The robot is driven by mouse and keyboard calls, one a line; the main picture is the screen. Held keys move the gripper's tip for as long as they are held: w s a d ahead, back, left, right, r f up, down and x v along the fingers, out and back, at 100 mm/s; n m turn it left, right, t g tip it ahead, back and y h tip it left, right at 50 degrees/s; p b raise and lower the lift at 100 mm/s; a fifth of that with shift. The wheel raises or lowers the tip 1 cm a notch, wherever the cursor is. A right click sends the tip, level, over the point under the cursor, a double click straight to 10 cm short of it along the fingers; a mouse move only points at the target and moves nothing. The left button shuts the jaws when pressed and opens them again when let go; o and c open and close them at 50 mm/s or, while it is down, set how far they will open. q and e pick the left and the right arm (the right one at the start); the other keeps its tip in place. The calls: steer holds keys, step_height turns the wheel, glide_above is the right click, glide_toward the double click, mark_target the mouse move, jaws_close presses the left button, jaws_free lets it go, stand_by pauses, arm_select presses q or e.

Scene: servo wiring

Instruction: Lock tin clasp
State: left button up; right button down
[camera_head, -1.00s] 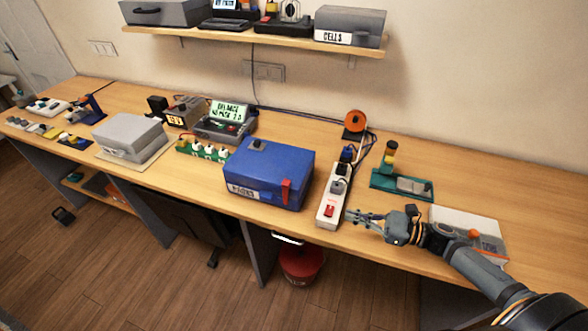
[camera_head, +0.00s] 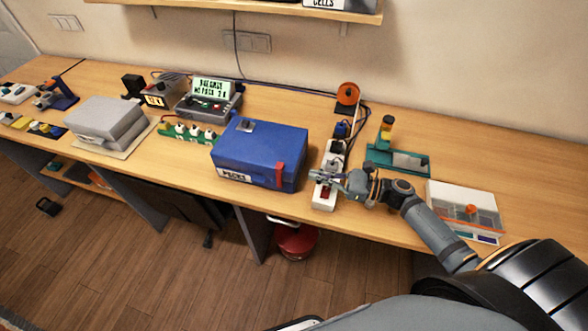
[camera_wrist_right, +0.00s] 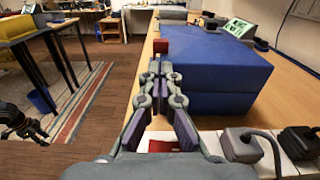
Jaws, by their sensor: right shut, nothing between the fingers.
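The blue tin (camera_head: 250,150) stands closed near the front edge of the workbench, with a white label and a red clasp (camera_head: 279,175) on its front. The clasp sticks out at the tin's front in the right wrist view (camera_wrist_right: 161,46). My right gripper (camera_head: 318,176) is shut and empty, to the right of the clasp and apart from it, over the power strip. In the right wrist view its fingertips (camera_wrist_right: 160,70) point along the bench's front towards the clasp. A dark jointed part at that view's left edge looks like my left gripper (camera_wrist_right: 22,122); its jaws are unclear.
The white power strip (camera_head: 322,200) with plugs and a red switch lies right of the tin. A teal stand (camera_head: 400,162) and a parts box (camera_head: 465,207) are farther right. A grey case (camera_head: 105,122) is left. The space before the bench is open.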

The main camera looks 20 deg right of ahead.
mark_target(283, 168)
steer(key=p+x, duration=0.2)
steer(key=x, duration=0.4)
steer(key=shift+w+r, duration=0.1)
steer(key=shift+r, duration=0.1)
steer(key=shift+w+a+f, duration=0.1)
steer(key=shift+a, duration=0.15)
steer(key=shift+w+a, duration=0.1)
steer(key=shift+a, duration=0.05)
steer(key=shift+f, duration=0.1)
steer(key=shift+x, duration=1.45)
arm_select(q)
steer(key=shift+s+r, duration=0.95)
steer(key=shift+s+d, duration=0.1)
steer(key=shift+d, duration=0.05)
